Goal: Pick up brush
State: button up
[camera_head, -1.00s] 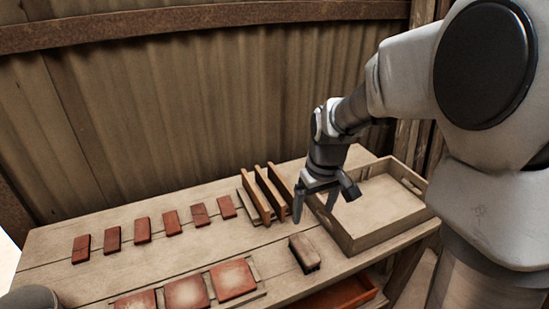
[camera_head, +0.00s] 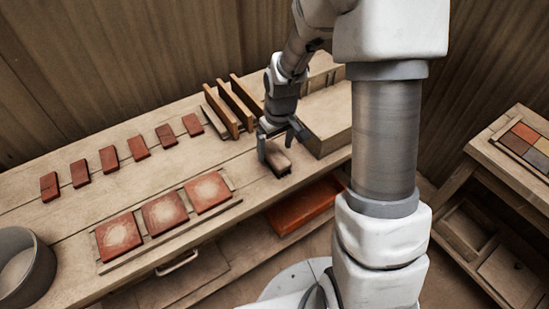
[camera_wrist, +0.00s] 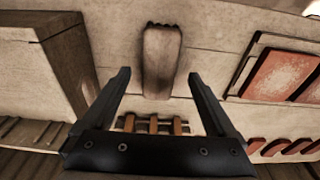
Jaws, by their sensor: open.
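The brush (camera_head: 280,166) is a small brown block-shaped thing with dark bristles at one end. In the head view my fingers partly hide the brush.
Red tiles (camera_head: 165,212) and a row of small bricks (camera_head: 138,148) lie to the left. A round bucket (camera_head: 22,262) is at far left.

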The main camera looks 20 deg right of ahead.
aim_at(275, 153)
jog(key=f, duration=0.4)
jog(key=shift+w+f, duration=0.15)
jog(key=shift+w, duration=0.1)
grip_shut()
dwell(0.4)
jog(key=r, duration=0.4)
jog(key=shift+s+r, duration=0.2)
jog(key=shift+r, duration=0.2)
jog(key=s+d+r, duration=0.1)
jog(key=s+r, duration=0.2)
jog(key=s, duration=0.2)
jog(key=s+d+r+p, duration=0.1)
jog(key=s+r, duration=0.2)
jog(key=s, duration=0.3)
jog(key=shift+d+r, duration=0.15)
jog(key=shift+d, duration=0.15)
